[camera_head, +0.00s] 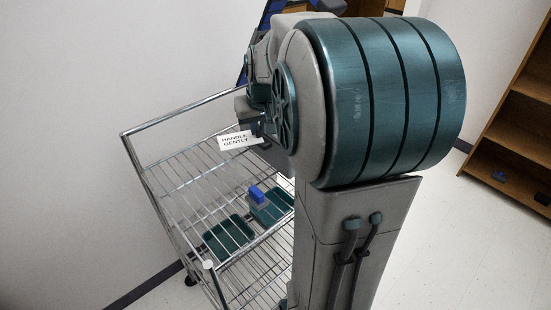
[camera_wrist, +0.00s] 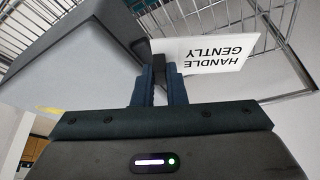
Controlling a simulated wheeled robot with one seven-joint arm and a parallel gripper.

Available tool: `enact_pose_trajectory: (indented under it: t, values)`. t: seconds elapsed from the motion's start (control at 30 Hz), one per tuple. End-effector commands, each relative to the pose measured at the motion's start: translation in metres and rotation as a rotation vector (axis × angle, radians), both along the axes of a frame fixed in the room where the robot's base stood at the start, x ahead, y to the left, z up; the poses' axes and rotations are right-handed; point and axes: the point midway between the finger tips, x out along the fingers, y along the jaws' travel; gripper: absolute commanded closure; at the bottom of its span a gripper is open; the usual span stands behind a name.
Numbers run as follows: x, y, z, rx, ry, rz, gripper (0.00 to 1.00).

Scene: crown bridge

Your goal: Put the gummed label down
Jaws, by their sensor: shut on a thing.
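The gummed label (camera_head: 237,140) is a white card with the black words "HANDLE GENTLY". In the head view it is over the far part of the wire cart's upper shelf, and I cannot tell whether it touches the wires. In the wrist view the label (camera_wrist: 215,54) extends to the right from the fingertips, its words upside down. My gripper (camera_wrist: 160,72) is shut on the label's edge in the wrist view. In the head view my arm hides most of the gripper.
The wire cart (camera_head: 185,185) has a chrome handle rail at its left. Green trays (camera_head: 229,236) and a blue item (camera_head: 257,195) show on it. A wooden shelf unit (camera_head: 512,125) stands at the right. A white wall is behind the cart. The upper shelf's left part looks bare.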

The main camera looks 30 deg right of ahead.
Motion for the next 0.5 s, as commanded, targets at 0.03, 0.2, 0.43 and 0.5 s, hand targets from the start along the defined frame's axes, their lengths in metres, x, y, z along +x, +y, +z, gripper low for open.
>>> enact_pose_trajectory:
  t: [0.03, 0.2, 0.43, 0.5]
  values:
    - [-0.001, 0.000, -0.010, 0.001, 0.006, 0.000, 1.00]
    - [-0.001, 0.002, -0.055, 0.004, 0.008, 0.001, 1.00]
    - [-0.001, 0.002, -0.109, 0.002, 0.007, 0.003, 1.00]
    - [0.000, 0.002, -0.119, 0.002, 0.005, 0.003, 1.00]
